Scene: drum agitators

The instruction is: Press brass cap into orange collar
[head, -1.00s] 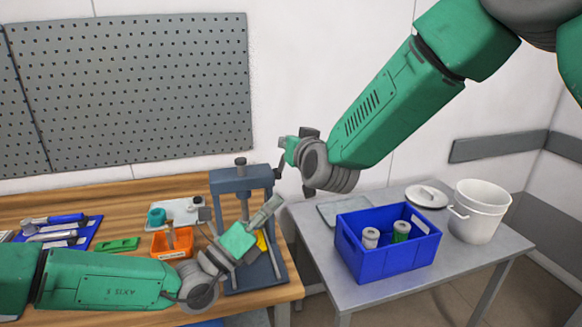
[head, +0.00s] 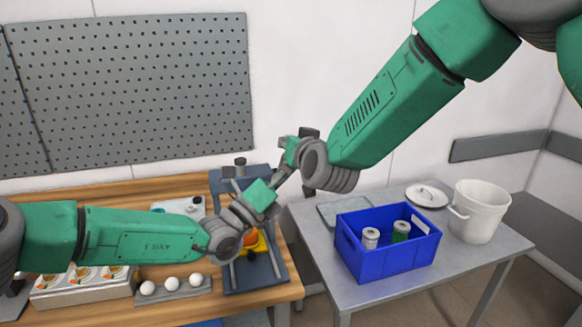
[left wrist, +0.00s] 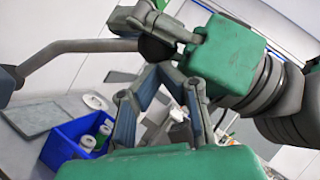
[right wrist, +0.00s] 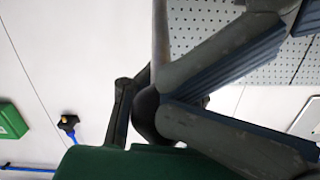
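The press (head: 243,287) stands on the wooden bench. An orange part (head: 249,237), apparently the orange collar, sits on a yellow holder (head: 260,245) on its base. I cannot make out the brass cap. My right gripper (head: 292,165) is shut around the dark knob (left wrist: 155,45) at the end of the press lever (left wrist: 75,47); the right wrist view shows the knob (right wrist: 146,112) between its fingers. My left gripper (head: 284,172) is empty just below it; its fingertips (left wrist: 160,75) come together. My left forearm hides part of the bench.
On the grey table, a blue crate (head: 385,262) holds two capped cylinders, near a white pot (head: 480,210). A pegboard (head: 130,90) hangs behind.

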